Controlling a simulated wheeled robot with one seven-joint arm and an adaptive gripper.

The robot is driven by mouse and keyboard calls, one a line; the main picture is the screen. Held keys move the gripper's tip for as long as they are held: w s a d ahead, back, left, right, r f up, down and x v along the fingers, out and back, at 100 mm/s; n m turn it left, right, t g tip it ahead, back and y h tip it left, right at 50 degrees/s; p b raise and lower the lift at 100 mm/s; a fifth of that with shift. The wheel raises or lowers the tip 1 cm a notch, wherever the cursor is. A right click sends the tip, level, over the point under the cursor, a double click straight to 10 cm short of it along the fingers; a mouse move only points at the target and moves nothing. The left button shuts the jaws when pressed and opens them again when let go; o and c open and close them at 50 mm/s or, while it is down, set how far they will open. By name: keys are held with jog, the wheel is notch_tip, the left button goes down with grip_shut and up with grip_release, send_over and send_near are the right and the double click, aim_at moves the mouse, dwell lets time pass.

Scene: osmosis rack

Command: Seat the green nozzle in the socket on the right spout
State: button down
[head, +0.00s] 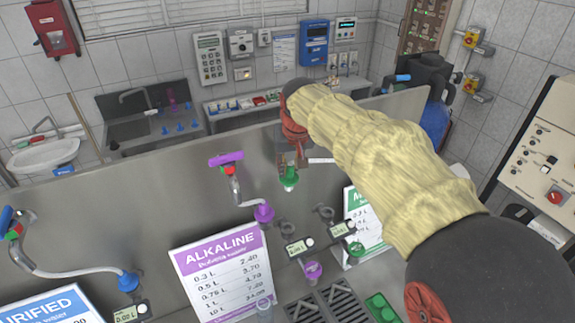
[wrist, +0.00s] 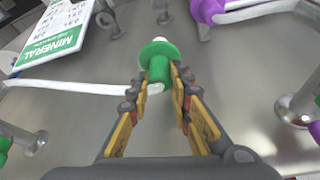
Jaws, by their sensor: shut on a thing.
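The green nozzle (head: 289,178) is held in my gripper (head: 291,157) above the metal counter. In the wrist view the nozzle (wrist: 158,72) sits between the fingertips of my gripper (wrist: 164,92), with its wide flange and pale tip pointing away from me. The right spout (head: 321,160) is a white pipe that comes in from the right beside my gripper. In the wrist view the spout (wrist: 75,87) runs in from the left, and its end lies close to the nozzle. The socket is hidden by the nozzle and fingers; I cannot tell whether they touch.
The middle spout carries a purple nozzle (head: 264,213); the left spout carries a blue nozzle (head: 128,282). An ALKALINE sign (head: 222,272) and a green MINERAL sign (wrist: 56,32) stand on the counter. A grey back panel (head: 130,190) rises behind the spouts.

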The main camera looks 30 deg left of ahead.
jog(key=w+d+p, duration=0.3)
jog(key=w+d, duration=0.7)
jog(key=w, duration=0.2)
dwell(1.3)
jog(key=shift+f, duration=0.1)
dwell(0.4)
notch_tip(320, 180, down, 16)
jog(key=b, duration=0.9)
jog(key=shift+f, duration=0.25)
dwell(2.8)
jog(key=shift+a, duration=0.1)
